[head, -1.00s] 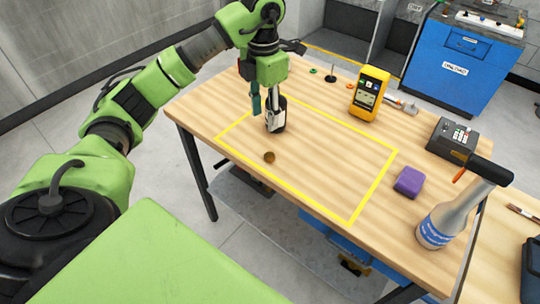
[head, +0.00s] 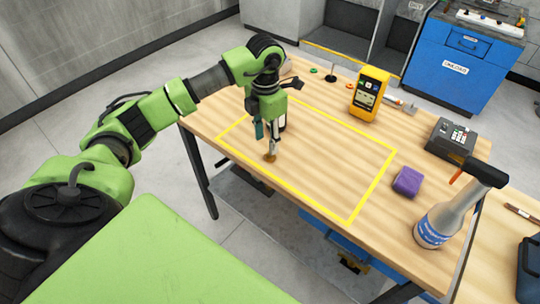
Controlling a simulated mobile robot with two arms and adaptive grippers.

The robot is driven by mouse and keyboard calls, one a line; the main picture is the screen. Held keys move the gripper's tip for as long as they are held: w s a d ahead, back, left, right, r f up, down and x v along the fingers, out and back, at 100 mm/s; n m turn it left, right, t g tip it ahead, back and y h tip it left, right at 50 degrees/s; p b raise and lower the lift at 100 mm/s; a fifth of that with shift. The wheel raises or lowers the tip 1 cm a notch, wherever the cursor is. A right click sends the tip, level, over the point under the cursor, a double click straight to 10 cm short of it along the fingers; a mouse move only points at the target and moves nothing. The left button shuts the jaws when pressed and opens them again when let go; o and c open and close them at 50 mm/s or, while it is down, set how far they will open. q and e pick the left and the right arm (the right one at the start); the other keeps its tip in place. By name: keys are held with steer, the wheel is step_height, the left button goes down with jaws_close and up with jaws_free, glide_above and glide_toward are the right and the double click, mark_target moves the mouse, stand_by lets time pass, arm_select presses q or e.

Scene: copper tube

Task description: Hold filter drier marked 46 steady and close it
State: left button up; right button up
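The filter drier (head: 282,121) is a dark cylinder with a pale label, upright inside the yellow outline. My gripper hides much of it, and I cannot read its number. A small round brown-copper cap (head: 269,158) lies on the wood near the outline's front left line. My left gripper (head: 267,146) points down in front of the drier, its fingers apart. One fingertip is right above or touching the cap; I cannot tell which. My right gripper is not in view.
The yellow outline (head: 372,188) encloses mostly bare wood. A yellow meter (head: 369,93) stands behind it. A purple block (head: 407,181), a spray bottle (head: 447,215) and a dark keypad device (head: 451,139) stand to the right. A blue cabinet (head: 464,68) is beyond the table.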

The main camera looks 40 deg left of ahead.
mark_target(269, 155)
arm_select(q)
steer(key=f+p, duration=0.1)
steer(key=f, duration=0.1)
steer(key=d+f, duration=0.1)
steer(key=f, duration=0.1)
steer(key=shift+w+f+p, duration=0.1)
steer(key=shift+f+p, duration=0.1)
steer(key=shift+p, duration=0.2)
steer(key=shift+f, duration=0.35)
steer(key=shift+a, duration=0.1)
steer(key=c, duration=1)
